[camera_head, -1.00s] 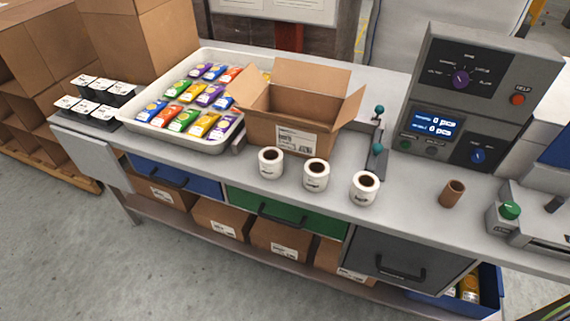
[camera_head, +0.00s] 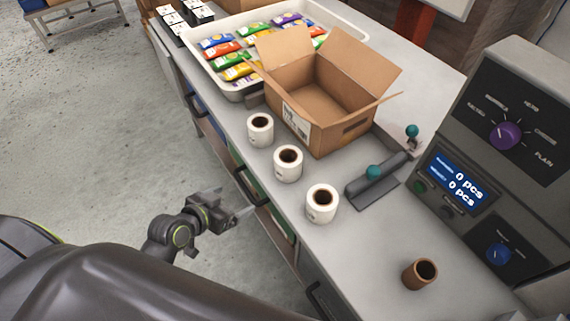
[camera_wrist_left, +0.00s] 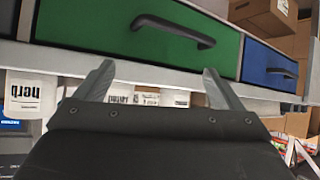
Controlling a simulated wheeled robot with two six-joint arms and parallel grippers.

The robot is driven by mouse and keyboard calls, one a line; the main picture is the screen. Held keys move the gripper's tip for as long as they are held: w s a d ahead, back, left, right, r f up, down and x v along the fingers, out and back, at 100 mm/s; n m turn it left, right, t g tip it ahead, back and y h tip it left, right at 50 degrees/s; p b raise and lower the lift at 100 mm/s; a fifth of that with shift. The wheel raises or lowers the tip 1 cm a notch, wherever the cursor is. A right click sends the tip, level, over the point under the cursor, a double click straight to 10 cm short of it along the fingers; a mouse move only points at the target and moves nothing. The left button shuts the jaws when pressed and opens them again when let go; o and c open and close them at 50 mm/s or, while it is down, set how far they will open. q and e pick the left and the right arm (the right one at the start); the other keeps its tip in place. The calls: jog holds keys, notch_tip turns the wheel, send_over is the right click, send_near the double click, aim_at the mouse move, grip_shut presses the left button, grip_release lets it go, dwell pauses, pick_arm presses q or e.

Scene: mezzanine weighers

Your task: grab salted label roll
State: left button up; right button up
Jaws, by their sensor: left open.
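Three white label rolls with brown cores stand in a row on the counter's front part: the left roll (camera_head: 260,129), the middle roll (camera_head: 288,163) and the right roll (camera_head: 321,203). Their print is too small to read in the head view. My left gripper (camera_head: 236,206) is open and empty, in front of the counter and apart from the rolls. The left wrist view looks upside down. There the open jaws (camera_wrist_left: 157,75) face the green drawer. One roll reads herb (camera_wrist_left: 30,97); another partly hidden roll seems to read salted (camera_wrist_left: 120,99). My right gripper is not in view.
An open cardboard box (camera_head: 322,101) stands behind the rolls, with a tray (camera_head: 233,93) of colourful packets beyond it. A dark teal-knobbed fixture (camera_head: 377,182), a brown tube (camera_head: 420,274) and a control console (camera_head: 481,170) are to the right. Drawer handles stick out below the counter.

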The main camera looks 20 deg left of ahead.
aim_at(278, 166)
pick_arm(q)
jog(key=s+d+r+m+t+h, duration=0.1)
jog(key=d+r+m+h, duration=0.3)
jog(key=r, duration=0.8)
jog(key=shift+n+y, duration=0.7)
jog(key=x, duration=0.3)
jog(key=p+x, duration=0.1)
jog(key=x, duration=0.6)
jog(key=shift+w+d+p, duration=0.25)
jog(key=shift+d+p, duration=0.15)
jog(key=shift+d, duration=0.05)
jog(key=shift+t, duration=0.3)
jog(key=shift+p+x, duration=0.85)
jog(key=shift+x, duration=2.3)
jog(key=shift+f, duration=0.2)
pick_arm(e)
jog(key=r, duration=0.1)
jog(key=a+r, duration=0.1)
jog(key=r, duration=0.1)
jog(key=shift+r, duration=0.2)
pick_arm(q)
jog(key=shift+s, duration=0.1)
jog(key=c, duration=1.1)
jog(key=shift+c, duration=0.2)
